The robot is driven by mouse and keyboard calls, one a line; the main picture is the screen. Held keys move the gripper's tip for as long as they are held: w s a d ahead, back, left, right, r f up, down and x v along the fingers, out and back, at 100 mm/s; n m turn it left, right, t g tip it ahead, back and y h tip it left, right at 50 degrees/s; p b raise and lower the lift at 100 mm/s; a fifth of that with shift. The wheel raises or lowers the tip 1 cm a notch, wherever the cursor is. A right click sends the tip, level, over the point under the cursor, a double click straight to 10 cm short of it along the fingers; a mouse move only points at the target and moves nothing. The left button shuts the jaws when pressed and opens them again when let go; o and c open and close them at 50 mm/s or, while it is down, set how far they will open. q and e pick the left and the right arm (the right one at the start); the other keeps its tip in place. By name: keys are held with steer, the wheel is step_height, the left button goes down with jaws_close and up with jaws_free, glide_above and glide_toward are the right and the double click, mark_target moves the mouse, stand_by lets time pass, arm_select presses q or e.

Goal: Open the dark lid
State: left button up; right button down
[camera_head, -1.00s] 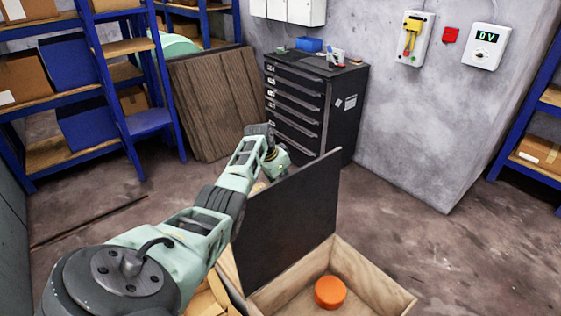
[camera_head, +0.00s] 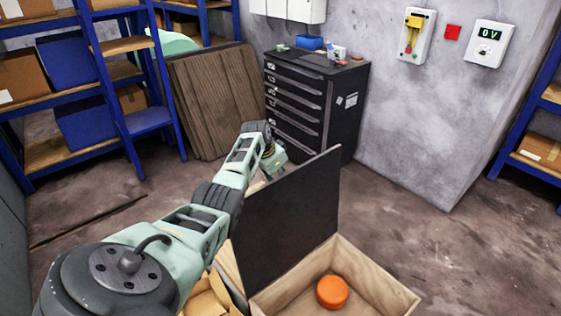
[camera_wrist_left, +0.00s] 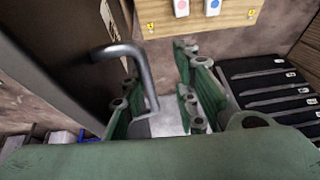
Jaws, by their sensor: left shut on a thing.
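The dark lid (camera_head: 290,212) stands raised and nearly upright at the left side of an open wooden box (camera_head: 385,282). My left gripper (camera_head: 274,160) is beyond the lid's upper left edge in the head view, partly hidden by it. In the left wrist view, a bent grey metal handle (camera_wrist_left: 124,52) comes off a dark panel (camera_wrist_left: 65,65), which looks like the lid. My left gripper (camera_wrist_left: 160,112) is shut on this handle, whose end runs between the green fingers. My right gripper is in neither view.
An orange round object (camera_head: 332,292) lies inside the box. Another container with cardboard-coloured pieces (camera_head: 208,298) is left of the lid. A black drawer cabinet (camera_head: 318,110) and leaning wooden boards (camera_head: 213,100) stand behind. The floor to the right is clear.

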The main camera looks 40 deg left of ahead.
arm_select(q)
steer(key=shift+s+f, duration=0.3)
steer(key=shift+f, duration=0.1)
steer(key=v, duration=1.2)
steer(key=shift+w+r, duration=0.3)
steer(key=shift+w, duration=0.05)
steer(key=shift+s+d+r, duration=0.1)
steer(key=shift+s+r, duration=0.05)
